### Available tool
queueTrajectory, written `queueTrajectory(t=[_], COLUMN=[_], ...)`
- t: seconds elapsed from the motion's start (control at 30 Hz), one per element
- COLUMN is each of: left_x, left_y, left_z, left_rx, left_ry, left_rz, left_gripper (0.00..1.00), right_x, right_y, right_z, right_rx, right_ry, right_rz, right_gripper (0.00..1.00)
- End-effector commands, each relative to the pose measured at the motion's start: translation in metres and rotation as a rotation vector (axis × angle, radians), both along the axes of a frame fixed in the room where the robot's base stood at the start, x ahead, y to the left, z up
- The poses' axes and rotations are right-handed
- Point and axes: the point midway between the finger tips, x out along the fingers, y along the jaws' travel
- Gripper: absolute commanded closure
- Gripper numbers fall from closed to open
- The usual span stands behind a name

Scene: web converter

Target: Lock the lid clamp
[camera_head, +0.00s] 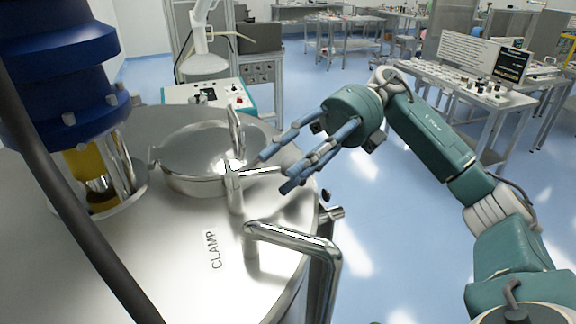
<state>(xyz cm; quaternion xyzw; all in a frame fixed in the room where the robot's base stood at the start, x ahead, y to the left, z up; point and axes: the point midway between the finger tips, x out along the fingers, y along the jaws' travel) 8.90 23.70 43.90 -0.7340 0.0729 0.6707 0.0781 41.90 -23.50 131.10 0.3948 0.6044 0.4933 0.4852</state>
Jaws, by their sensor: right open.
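The round metal lid (200,155) sits on top of the steel tank, with an upright loop handle (236,128). The clamp (234,190) is a metal post at the lid's near right edge, with a bar pointing right. A "CLAMP" label (214,250) is on the tank top in front of it. My right gripper (274,174) reaches in from the right with its blue fingers spread open and empty. Its fingertips are close to the clamp's bar; whether they touch it I cannot tell. My left gripper is not in view.
A bent steel pipe handle (295,238) stands on the tank top near its right edge. A blue motor unit (62,75) and a dark hose (60,190) occupy the left. A control panel (208,96) is behind the tank. Open blue floor lies right of the tank.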

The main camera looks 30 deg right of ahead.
Motion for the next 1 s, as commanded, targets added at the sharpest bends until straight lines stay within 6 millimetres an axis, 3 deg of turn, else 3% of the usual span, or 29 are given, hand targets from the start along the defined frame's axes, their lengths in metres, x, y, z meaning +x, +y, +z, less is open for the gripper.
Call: queueTrajectory(t=[0.4,1.0], left_x=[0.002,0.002], left_y=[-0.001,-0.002], left_z=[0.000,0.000], left_rx=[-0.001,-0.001], left_ry=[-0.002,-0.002], left_rz=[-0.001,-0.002], left_gripper=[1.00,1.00], right_x=[0.014,0.015], right_y=[-0.058,-0.065], right_z=[0.012,0.012], right_rx=[0.000,-0.002], right_ry=[0.000,0.002], right_rz=[0.000,0.003], right_gripper=[0.57,0.57])
